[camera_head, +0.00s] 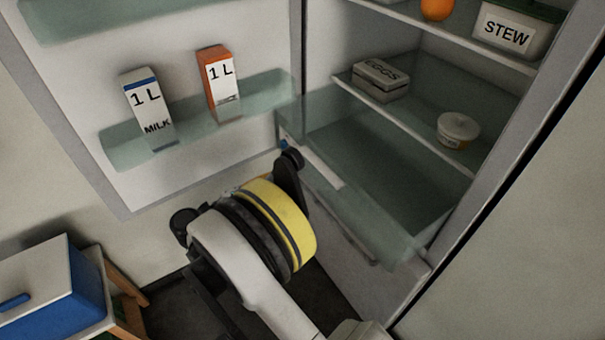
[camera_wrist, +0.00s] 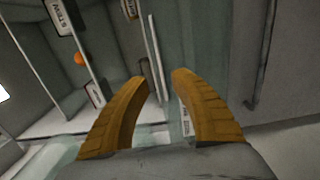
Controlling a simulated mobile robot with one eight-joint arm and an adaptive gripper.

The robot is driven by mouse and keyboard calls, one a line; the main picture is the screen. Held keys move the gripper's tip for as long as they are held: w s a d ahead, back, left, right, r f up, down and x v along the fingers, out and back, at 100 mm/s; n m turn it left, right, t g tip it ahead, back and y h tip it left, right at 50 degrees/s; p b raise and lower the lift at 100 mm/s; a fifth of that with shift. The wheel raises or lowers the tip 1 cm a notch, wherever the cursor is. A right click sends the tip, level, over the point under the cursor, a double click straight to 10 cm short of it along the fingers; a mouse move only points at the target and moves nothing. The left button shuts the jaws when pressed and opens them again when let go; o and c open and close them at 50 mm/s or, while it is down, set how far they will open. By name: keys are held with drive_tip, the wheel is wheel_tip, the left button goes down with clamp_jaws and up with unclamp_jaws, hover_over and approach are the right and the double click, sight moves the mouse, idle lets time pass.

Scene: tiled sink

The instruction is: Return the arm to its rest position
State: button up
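My gripper (camera_wrist: 161,77) shows in the wrist view as two orange-brown ribbed fingers. Their tips are apart with a gap between them, and nothing is held there. In the head view my arm reaches up from the bottom, and its end with a yellow band is in front of the open fridge (camera_head: 340,252), near the lower edge of the door and the clear drawer. The fingers cannot be made out in that view.
The fridge door (camera_head: 190,35) holds a milk carton (camera_head: 147,108) and an orange carton (camera_head: 219,82). Inside are an egg box (camera_head: 380,80), a white tub (camera_head: 458,129), a stew container (camera_head: 510,32) and an orange (camera_head: 437,8). A blue cooler (camera_head: 45,290) stands lower left.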

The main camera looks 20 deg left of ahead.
drive_tip(key=shift+v, duration=0.9)
